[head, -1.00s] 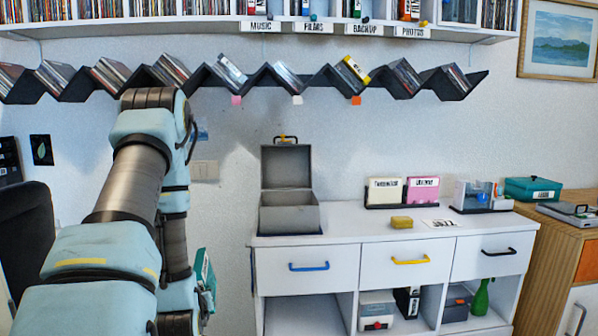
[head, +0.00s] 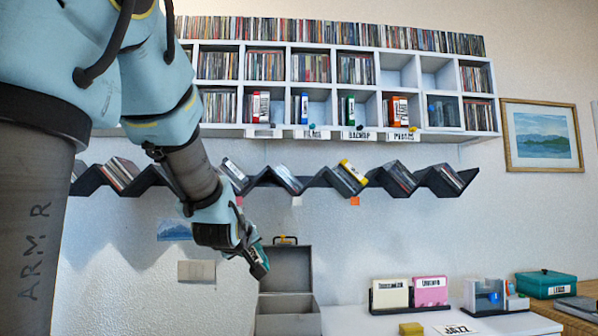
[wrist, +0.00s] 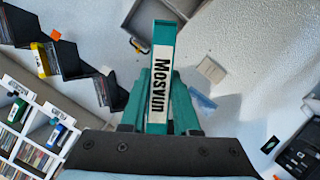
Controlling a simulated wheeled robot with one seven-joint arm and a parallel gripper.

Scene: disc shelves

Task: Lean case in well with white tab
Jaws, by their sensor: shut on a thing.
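My gripper (head: 257,258) is shut on a teal case with a white label (wrist: 159,85) reading roughly "Mosvun". In the head view the case (head: 261,268) hangs tilted in front of the open grey box's lid, below the zigzag shelf. The dark zigzag shelf (head: 313,183) runs along the wall. The white tab (head: 297,201) is under one of its wells, between a pink tab (head: 239,201) and an orange tab (head: 355,202). Thin cases (head: 288,179) lean in the well above the white tab. My gripper is below and left of that well.
The grey box (head: 286,318) stands open on the white cabinet. A yellow case (head: 353,171) leans above the orange tab. A pink box (head: 430,291) stands at right.

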